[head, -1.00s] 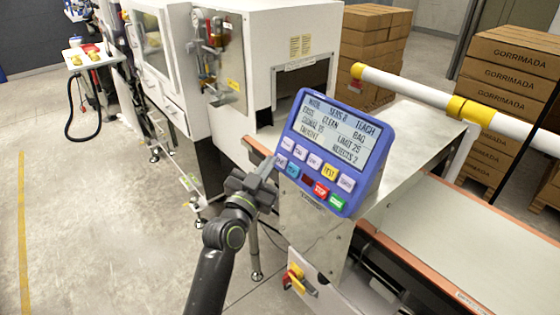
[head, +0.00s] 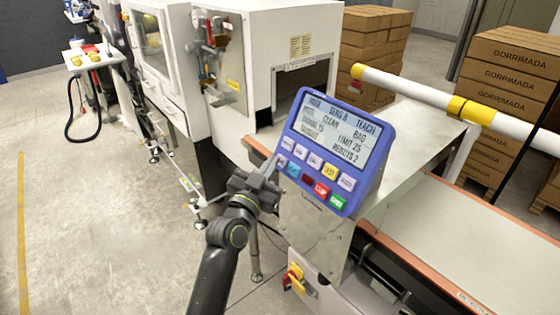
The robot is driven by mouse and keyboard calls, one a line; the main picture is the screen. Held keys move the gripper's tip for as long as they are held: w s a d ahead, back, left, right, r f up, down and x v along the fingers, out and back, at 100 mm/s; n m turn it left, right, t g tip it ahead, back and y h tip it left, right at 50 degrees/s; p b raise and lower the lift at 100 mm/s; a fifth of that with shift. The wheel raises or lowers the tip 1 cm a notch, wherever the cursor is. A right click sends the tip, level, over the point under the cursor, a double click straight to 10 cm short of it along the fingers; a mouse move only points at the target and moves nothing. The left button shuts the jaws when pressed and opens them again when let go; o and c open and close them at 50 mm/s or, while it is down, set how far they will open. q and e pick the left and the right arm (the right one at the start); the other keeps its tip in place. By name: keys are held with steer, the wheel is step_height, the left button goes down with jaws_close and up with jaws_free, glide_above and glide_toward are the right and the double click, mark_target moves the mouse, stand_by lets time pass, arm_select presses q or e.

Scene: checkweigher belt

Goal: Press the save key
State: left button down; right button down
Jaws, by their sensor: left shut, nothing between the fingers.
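The blue control panel (head: 378,163) stands tilted on the metal housing, with a lit screen (head: 338,130) of dark text. Below the screen are two rows of coloured keys: white ones, a yellow key (head: 331,170), a teal key (head: 293,170), a red key (head: 321,189) and a green key (head: 337,201). The small key labels are too blurred to pick out the save key. My left gripper (head: 274,162) is shut and empty, its tips at the panel's lower left edge, close to the leftmost keys. I cannot tell whether it touches a key. My right gripper is not in view.
The conveyor belt (head: 480,235) runs to the lower right. A white and yellow rail (head: 420,92) crosses behind the panel. A white machine cabinet (head: 290,35) stands behind, with stacked cartons (head: 515,55) at the back right.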

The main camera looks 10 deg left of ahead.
arm_select(q)
steer(key=shift+w+d+f, duration=0.2)
steer(key=shift+w+d, duration=0.05)
steer(key=shift+w, duration=0.05)
stand_by(0.5)
stand_by(0.4)
steer(key=shift+s+a+r, duration=0.35)
steer(key=shift+s+a, duration=0.1)
steer(key=shift+s, duration=0.15)
steer(key=shift+s+a+r+p, duration=0.6)
steer(key=shift+s+a, duration=0.1)
steer(key=shift+s, duration=0.2)
steer(key=shift+s+a+r+p, duration=0.55)
steer(key=shift+s+a, duration=0.15)
steer(key=shift+s, duration=0.15)
